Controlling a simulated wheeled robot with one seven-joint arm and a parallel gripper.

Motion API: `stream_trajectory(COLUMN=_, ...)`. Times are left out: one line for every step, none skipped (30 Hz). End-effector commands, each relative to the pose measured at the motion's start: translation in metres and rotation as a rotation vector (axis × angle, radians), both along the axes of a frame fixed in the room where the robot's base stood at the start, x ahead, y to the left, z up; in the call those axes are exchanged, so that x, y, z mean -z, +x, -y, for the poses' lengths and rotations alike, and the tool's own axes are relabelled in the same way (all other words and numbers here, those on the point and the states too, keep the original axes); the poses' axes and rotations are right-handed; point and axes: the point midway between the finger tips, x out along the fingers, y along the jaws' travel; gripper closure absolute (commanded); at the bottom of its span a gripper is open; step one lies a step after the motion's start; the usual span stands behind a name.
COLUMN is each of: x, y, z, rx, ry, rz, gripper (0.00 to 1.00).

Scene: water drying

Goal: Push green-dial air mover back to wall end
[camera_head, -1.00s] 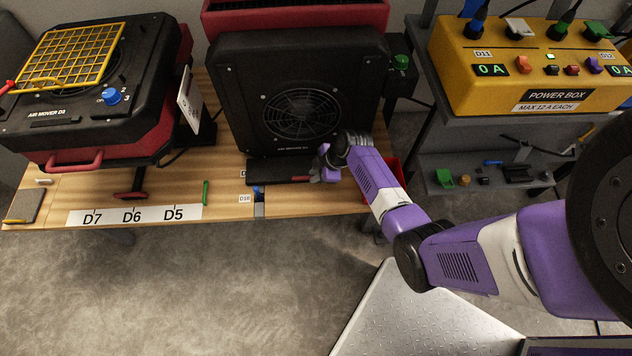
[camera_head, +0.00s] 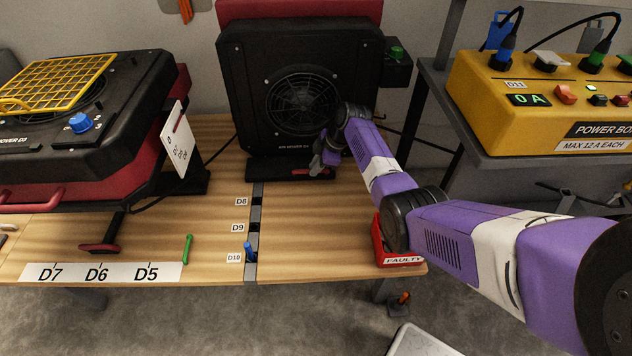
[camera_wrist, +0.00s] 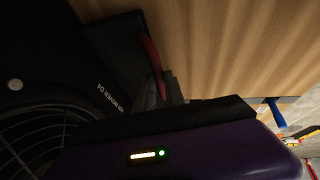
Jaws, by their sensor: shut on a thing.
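The black air mover (camera_head: 297,60) with a round fan grille and a green dial (camera_head: 396,53) on its right-hand box stands upright at the back of the wooden table. Its black foot (camera_head: 275,172) sits at the far end of the slotted rail (camera_head: 254,220), behind the D8, D9 and D10 labels. My gripper (camera_head: 322,166) is low at the mover's front, shut on the red handle (camera_head: 309,171) of the foot. In the wrist view the red handle (camera_wrist: 151,55) shows beside my fingers (camera_wrist: 165,95); the exact grip is dark and partly hidden.
Another air mover (camera_head: 80,145) with a yellow grille and blue dial is at left. A blue peg (camera_head: 249,252) stands at D10. A red FAULTY bin (camera_head: 401,261) is at the table's right front. A yellow power box (camera_head: 560,100) is at right.

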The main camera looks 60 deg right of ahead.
Motion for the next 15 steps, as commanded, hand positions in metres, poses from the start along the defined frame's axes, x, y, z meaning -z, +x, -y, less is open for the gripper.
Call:
stream_trajectory(x=0.0020, y=0.0022, z=0.0031, rx=0.001, ry=-0.001, rz=0.001, gripper=1.00)
stream_trajectory(x=0.0016, y=0.0030, z=0.0040, rx=0.000, ry=-0.001, rz=0.001, gripper=1.00)
stream_trajectory(x=0.0013, y=0.0038, z=0.0051, rx=0.000, ry=-0.001, rz=0.001, gripper=1.00)
stream_trajectory(x=0.0011, y=0.0042, z=0.0058, rx=0.000, ry=-0.001, rz=0.001, gripper=1.00)
stream_trajectory(x=0.0010, y=0.0046, z=0.0063, rx=0.000, ry=-0.001, rz=0.001, gripper=1.00)
stream_trajectory(x=0.0007, y=0.0049, z=0.0068, rx=0.000, ry=-0.001, rz=0.001, gripper=1.00)
stream_trajectory(x=0.0005, y=0.0052, z=0.0072, rx=0.000, ry=0.000, rz=0.000, gripper=1.00)
stream_trajectory(x=0.0003, y=0.0054, z=0.0074, rx=0.000, ry=-0.001, rz=-0.001, gripper=1.00)
stream_trajectory(x=0.0001, y=0.0054, z=0.0076, rx=0.000, ry=-0.001, rz=-0.001, gripper=1.00)
stream_trajectory(x=-0.0001, y=0.0055, z=0.0077, rx=0.000, ry=-0.001, rz=-0.001, gripper=1.00)
stream_trajectory(x=-0.0002, y=0.0055, z=0.0077, rx=0.000, ry=-0.001, rz=-0.001, gripper=1.00)
stream_trajectory(x=-0.0003, y=0.0055, z=0.0077, rx=0.000, ry=-0.001, rz=-0.001, gripper=1.00)
stream_trajectory(x=-0.0003, y=0.0054, z=0.0076, rx=0.000, ry=-0.001, rz=-0.001, gripper=1.00)
stream_trajectory(x=-0.0003, y=0.0053, z=0.0077, rx=0.000, ry=-0.001, rz=-0.001, gripper=1.00)
stream_trajectory(x=-0.0003, y=0.0053, z=0.0077, rx=0.000, ry=-0.001, rz=-0.001, gripper=1.00)
